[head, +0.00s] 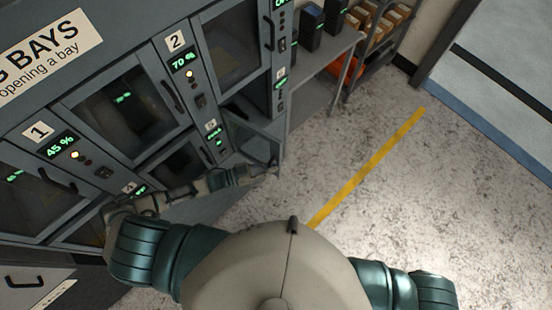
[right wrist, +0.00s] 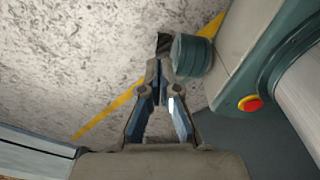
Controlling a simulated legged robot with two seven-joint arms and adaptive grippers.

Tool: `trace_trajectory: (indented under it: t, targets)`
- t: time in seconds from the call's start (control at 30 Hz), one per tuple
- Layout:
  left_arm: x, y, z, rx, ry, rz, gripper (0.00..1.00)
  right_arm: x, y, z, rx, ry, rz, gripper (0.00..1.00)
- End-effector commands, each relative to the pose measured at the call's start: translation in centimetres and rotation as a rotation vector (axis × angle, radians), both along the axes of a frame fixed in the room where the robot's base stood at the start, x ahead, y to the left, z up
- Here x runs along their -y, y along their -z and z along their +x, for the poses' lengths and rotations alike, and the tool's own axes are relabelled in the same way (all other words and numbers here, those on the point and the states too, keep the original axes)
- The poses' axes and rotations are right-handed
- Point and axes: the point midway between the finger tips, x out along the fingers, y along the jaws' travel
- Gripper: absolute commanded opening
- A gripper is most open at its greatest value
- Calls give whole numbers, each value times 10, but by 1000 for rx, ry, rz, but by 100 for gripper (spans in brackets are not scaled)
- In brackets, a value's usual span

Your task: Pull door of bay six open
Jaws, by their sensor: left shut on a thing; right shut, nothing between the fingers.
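The door of bay six (head: 252,140), a grey-framed panel with a dark window, stands swung out from the lower right of the bay cabinet. The bay opening (head: 250,97) shows above it, beside a panel with green digits (head: 281,76). My left gripper (head: 271,168) is at the door's outer free edge, shut on what appears to be its handle; the fingers are small and the handle is mostly hidden. My right gripper (right wrist: 158,78) is shut and empty above the floor in the right wrist view. It is hidden in the head view.
Closed doors of bay one (head: 28,205) and bay two (head: 120,100) lie to the left. A grey shelf (head: 322,62) with dark boxes stands right of the cabinet. The speckled floor (head: 360,190) with a yellow line (head: 370,160) is clear on the right.

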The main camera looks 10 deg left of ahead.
Motion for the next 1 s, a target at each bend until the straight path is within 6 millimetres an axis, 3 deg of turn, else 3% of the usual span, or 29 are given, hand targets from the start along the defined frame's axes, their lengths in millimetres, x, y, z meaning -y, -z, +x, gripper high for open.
trace_trajectory:
  t: [0.2, 0.5, 1.0]
  targets:
    - [-17, 0, -24, -1, -1, 2, 0, 1, -3, 1, 2, -2, -2, 0]
    - [-32, 0, -40, 2, 107, 3, 0, 9, -2, 3, 4, -4, -11, 0]
    - [-35, 1, -45, 0, 133, 0, 0, 11, -2, 2, 3, -4, -13, 0]
